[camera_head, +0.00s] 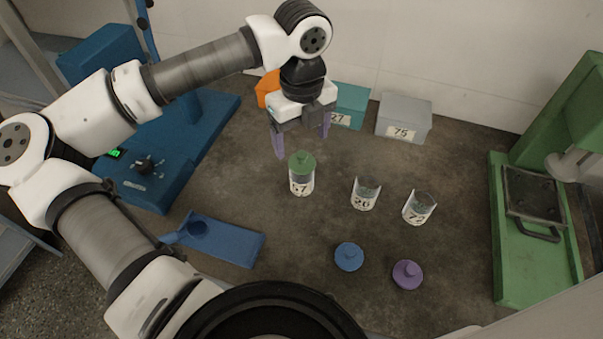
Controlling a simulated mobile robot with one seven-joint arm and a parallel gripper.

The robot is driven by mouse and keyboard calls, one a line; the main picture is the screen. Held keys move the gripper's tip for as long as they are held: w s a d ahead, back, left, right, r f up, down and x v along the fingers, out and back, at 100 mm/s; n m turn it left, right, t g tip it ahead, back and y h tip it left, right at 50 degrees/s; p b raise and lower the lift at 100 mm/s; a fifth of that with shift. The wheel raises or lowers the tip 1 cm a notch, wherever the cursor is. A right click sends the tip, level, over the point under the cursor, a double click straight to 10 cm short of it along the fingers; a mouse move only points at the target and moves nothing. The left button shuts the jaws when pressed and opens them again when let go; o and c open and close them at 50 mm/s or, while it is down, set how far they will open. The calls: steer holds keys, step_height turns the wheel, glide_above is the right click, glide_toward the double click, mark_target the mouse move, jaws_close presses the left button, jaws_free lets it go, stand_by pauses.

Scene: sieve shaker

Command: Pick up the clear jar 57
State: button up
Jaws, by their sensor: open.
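A clear jar (301,184) with a green knobbed lid (301,162) stands upright on the dark table, near its middle. The label on its front ends in 7; its first digit is hard to read. My gripper (302,146) is open, with its purple fingers pointing down and spread apart. It is empty and hangs just above and behind the green lid in the picture. I cannot tell whether the fingers overlap the lid in height. A clear jar without a lid (365,193) and another lidless clear jar (418,208) stand to the right, both labelled.
A blue lid (348,257) and a purple lid (407,274) lie in front. A blue scoop-like tray (222,240) lies left. Orange (267,87), teal (351,102) and grey (404,114) boxes line the wall. Blue (150,165) and green (510,270) machines flank the table.

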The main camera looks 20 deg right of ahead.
mark_target(302, 154)
steer(key=shift+f+p, duration=1.2)
steer(key=shift+f, duration=2.55)
steer(key=c, duration=1.4)
